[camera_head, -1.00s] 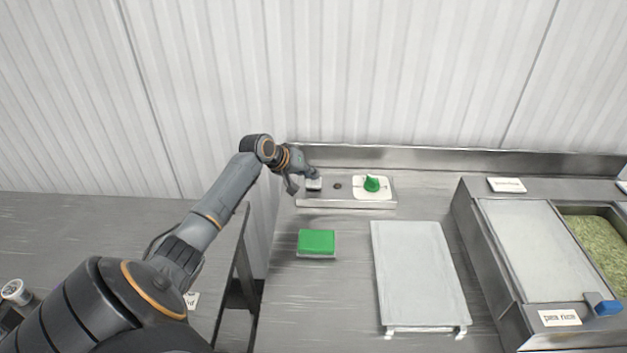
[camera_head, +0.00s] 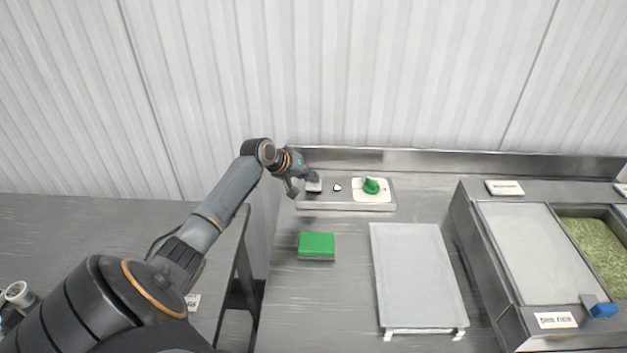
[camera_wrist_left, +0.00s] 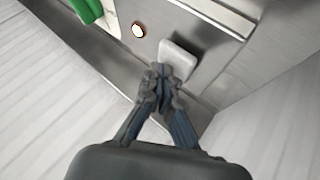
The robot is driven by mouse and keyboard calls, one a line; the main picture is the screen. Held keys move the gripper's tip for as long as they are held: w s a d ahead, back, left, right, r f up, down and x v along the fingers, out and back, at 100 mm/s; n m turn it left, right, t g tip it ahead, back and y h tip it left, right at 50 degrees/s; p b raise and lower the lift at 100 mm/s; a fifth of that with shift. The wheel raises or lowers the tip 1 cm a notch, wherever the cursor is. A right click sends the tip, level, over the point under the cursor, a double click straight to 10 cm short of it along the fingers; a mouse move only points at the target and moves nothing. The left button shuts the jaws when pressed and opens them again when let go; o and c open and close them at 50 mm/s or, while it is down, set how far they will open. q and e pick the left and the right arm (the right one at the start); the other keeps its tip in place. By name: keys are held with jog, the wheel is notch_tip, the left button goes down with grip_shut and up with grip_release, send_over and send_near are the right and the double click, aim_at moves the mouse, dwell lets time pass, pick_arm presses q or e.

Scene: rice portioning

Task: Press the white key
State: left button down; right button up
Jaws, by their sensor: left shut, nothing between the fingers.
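The white key (camera_head: 314,186) is a small pale block at the left end of a metal control panel (camera_head: 345,207) by the back wall. It also shows in the left wrist view (camera_wrist_left: 179,60). A small round lamp (camera_head: 337,188) beside the key is lit. My right gripper is not in view.
A green knob (camera_head: 371,186) on a white plate is at the panel's right. A green block (camera_head: 316,244) and a pale tray (camera_head: 418,270) lie in front. A metal unit with a grain-filled bin (camera_head: 600,250) is at right. The back wall is close behind the panel.

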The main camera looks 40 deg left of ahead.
aim_at(311, 185)
pick_arm(q)
notch_tip(311, 185, up, 6)
jog(key=p, duration=0.5)
jog(key=shift+r+p, duration=0.1)
jog(key=shift+p, duration=0.3)
dwell(0.4)
